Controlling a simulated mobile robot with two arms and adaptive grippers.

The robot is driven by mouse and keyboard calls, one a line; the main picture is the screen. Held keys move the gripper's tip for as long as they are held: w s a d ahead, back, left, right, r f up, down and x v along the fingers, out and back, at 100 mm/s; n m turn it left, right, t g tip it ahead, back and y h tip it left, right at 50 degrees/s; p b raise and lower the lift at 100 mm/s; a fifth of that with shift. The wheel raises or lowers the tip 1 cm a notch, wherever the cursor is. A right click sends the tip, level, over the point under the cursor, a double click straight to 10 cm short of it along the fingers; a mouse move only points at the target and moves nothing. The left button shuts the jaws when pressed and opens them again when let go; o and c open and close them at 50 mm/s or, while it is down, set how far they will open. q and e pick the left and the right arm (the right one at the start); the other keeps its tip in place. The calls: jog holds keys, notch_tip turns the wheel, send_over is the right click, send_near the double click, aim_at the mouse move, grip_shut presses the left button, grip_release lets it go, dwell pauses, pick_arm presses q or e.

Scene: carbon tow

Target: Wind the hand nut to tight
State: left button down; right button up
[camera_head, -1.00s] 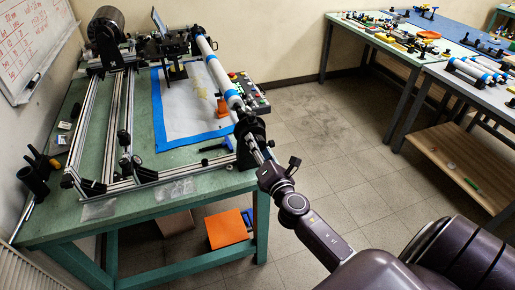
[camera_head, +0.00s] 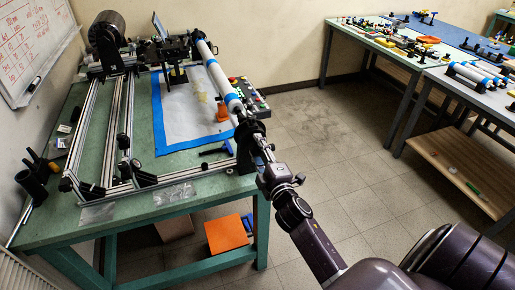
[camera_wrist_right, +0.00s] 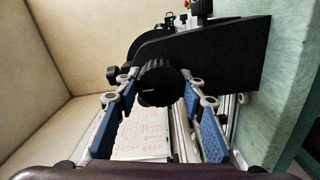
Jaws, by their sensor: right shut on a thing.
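The hand nut is a black ribbed knob (camera_wrist_right: 160,84) in the middle of the right wrist view, in front of a black bracket (camera_wrist_right: 215,52). My right gripper (camera_wrist_right: 157,92) has its blue-padded fingers on either side of the nut and is shut on it. In the head view my right gripper (camera_head: 262,153) reaches the near end of the winder, by the black end support (camera_head: 248,145) of the white and blue tube (camera_head: 222,83). The nut itself is hard to make out there, behind the gripper. My left gripper is out of view.
The green table (camera_head: 150,218) carries aluminium rails (camera_head: 121,105), a blue-edged mat (camera_head: 155,110) and a control box (camera_head: 255,97) with buttons. An orange box (camera_head: 226,234) sits below. Bare floor (camera_head: 340,150) separates it from other benches at the right.

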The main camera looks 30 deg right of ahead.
jog(key=m+p, duration=0.1)
jog(key=m, duration=0.3)
jog(key=shift+m, duration=0.3)
jog(key=shift+m+p, duration=0.55)
jog(key=shift+m, duration=1.35)
jog(key=o, duration=1.2)
jog(key=shift+c, duration=0.2)
jog(key=shift+s, duration=0.1)
jog(key=v, duration=1.2)
jog(key=shift+r, duration=0.1)
